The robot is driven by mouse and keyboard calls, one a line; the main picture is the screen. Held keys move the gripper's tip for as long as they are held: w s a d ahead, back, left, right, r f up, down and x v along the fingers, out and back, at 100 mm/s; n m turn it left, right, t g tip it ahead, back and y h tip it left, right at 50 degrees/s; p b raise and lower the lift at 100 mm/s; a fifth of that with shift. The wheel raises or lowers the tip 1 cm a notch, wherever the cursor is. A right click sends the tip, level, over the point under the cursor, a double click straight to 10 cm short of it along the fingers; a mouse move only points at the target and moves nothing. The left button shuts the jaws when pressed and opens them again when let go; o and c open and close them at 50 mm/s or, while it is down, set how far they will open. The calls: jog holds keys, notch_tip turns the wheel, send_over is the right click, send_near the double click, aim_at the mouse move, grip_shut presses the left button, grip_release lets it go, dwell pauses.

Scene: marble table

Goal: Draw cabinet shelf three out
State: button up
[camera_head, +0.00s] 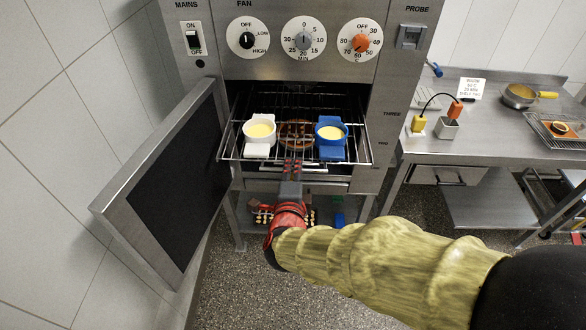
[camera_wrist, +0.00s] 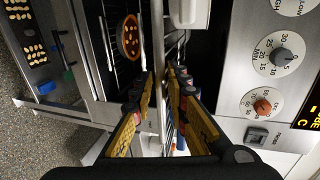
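The steel cabinet (camera_head: 384,60) stands with its door (camera_head: 165,190) swung open to the left. The labels THREE and TWO are on its right front post. A wire shelf (camera_head: 240,158) sits in the opening, holding a white dish (camera_head: 258,150) at left and a blue dish (camera_head: 331,152) at right, both with yellow filling. My gripper (camera_head: 292,165) is at the middle of the shelf front. In the wrist view its fingers (camera_wrist: 162,85) are apart, with the shelf's front edge between them.
Dials and an ON/OFF switch (camera_head: 194,40) are above the opening. A steel table (camera_head: 480,135) at right holds a pan (camera_head: 519,95), probes and a tray. A tray of small items (camera_wrist: 28,38) lies low beneath the cabinet. The floor in front is clear.

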jog(key=shift+o, duration=0.8)
jog(key=shift+s+a+r, duration=0.1)
jog(key=shift+s, duration=0.15)
jog(key=v, duration=1.1)
jog(key=shift+s, duration=0.25)
